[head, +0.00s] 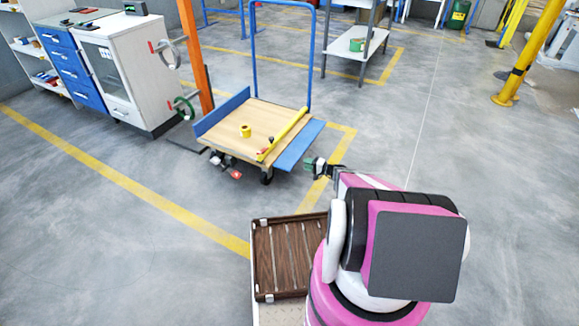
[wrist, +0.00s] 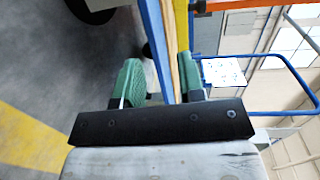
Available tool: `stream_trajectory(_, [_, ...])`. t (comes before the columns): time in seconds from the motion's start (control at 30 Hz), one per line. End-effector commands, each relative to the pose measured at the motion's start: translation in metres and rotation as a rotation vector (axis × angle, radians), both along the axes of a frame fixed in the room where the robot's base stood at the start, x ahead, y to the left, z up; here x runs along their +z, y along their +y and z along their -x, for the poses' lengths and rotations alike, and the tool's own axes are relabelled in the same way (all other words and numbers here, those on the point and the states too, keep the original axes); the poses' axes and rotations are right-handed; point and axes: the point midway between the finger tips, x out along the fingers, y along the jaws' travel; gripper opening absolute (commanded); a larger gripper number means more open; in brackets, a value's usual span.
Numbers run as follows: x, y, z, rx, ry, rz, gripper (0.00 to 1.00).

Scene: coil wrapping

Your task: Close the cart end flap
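The cart (head: 240,150) has a wooden deck and a blue end flap (head: 300,147) on its right side. This flap lies out to the right, roughly level with the deck. The opposite blue flap (head: 221,112) stands up along the left side. My gripper (head: 314,165) is just right of the right flap's near corner. In the wrist view, my gripper's (wrist: 160,90) green fingertips are apart. The blue flap (wrist: 157,40) shows edge-on in line with the gap, beside the wood edge and yellow bar. I cannot tell whether a finger touches it.
A yellow bar (head: 283,136) lies along the deck's right side, and a yellow roll (head: 245,131) sits on the deck. A blue push handle (head: 252,50) rises behind. An orange post (head: 195,60) and cabinet (head: 124,80) stand left.

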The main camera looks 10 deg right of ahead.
Motion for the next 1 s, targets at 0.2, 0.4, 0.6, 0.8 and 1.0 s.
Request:
stream_trajectory(0.2, [-0.017,-0.011,-0.012,-0.057,-0.025,-0.045,0.36])
stream_trajectory(0.4, [-0.017,0.011,-0.027,-0.055,-0.025,-0.046,0.36])
stream_trajectory(0.6, [-0.018,0.04,-0.049,-0.054,-0.025,-0.045,0.36])
stream_trajectory(0.8, [-0.019,0.062,-0.065,-0.054,-0.024,-0.044,0.36])
stream_trajectory(1.0, [-0.019,0.073,-0.072,-0.056,-0.024,-0.043,0.36])
